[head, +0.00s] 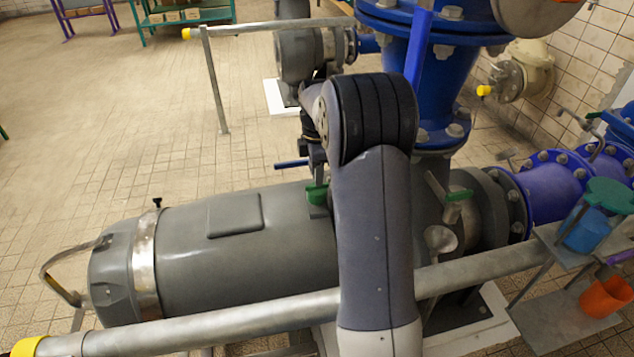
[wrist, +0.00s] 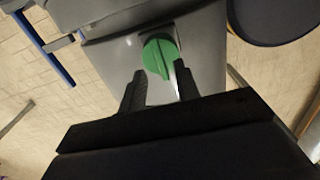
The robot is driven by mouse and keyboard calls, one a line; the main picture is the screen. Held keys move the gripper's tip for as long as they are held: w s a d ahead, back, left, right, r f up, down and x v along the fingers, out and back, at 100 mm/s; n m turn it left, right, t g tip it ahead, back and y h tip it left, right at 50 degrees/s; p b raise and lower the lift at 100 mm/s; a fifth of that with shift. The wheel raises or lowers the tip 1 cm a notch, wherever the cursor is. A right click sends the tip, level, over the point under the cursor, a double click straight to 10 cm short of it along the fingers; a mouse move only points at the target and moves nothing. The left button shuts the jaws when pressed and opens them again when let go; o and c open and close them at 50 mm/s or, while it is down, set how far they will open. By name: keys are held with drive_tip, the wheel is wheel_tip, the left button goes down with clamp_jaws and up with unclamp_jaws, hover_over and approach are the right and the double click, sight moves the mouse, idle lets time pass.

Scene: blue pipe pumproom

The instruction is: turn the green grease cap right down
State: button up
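The green grease cap (wrist: 158,54) is round with a raised bar across it and sits on a grey housing, in the wrist view. My gripper (wrist: 159,70) is open, with one black fingertip to each side of the cap's lower part. The right fingertip overlaps the cap's lower right edge; I cannot tell whether it touches. Nothing is held. In the head view the green cap (head: 317,194) shows on top of the grey pump body, just left of my arm, which hides part of the area.
A steel rail (head: 260,312) crosses in front of the pump. A blue lever (head: 291,164) juts out left near the cap. The tiled floor at left is open.

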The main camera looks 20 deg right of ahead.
sight(317, 191)
drive_tip(key=shift+f, duration=1.6)
clamp_jaws()
